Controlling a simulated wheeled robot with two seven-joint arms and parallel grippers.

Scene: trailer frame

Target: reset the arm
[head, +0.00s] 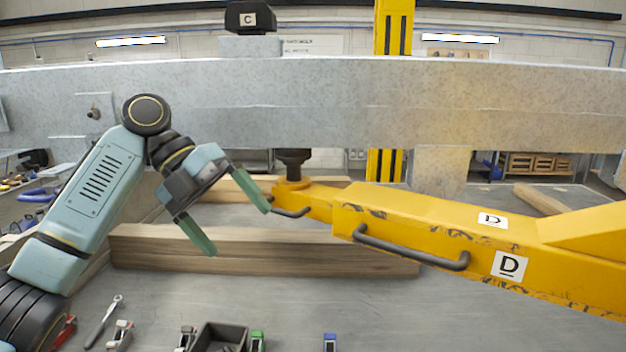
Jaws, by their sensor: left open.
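My left arm comes in from the left, and its gripper (233,222) hangs in front of the wooden beams with its two green fingers spread apart. Nothing is between the fingers. The right fingertip is close to the small dark handle at the tip of the yellow lifting arm (430,215); I cannot tell whether they touch. The yellow arm carries "D" labels and reaches in from the right. My right arm and gripper are not in view.
A long grey metal beam (300,105) spans the view behind. Wooden beams (270,252) lie on the grey table. A wrench (103,322), a dark bin (218,338) and small tools lie along the front. The table's right front is mostly clear.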

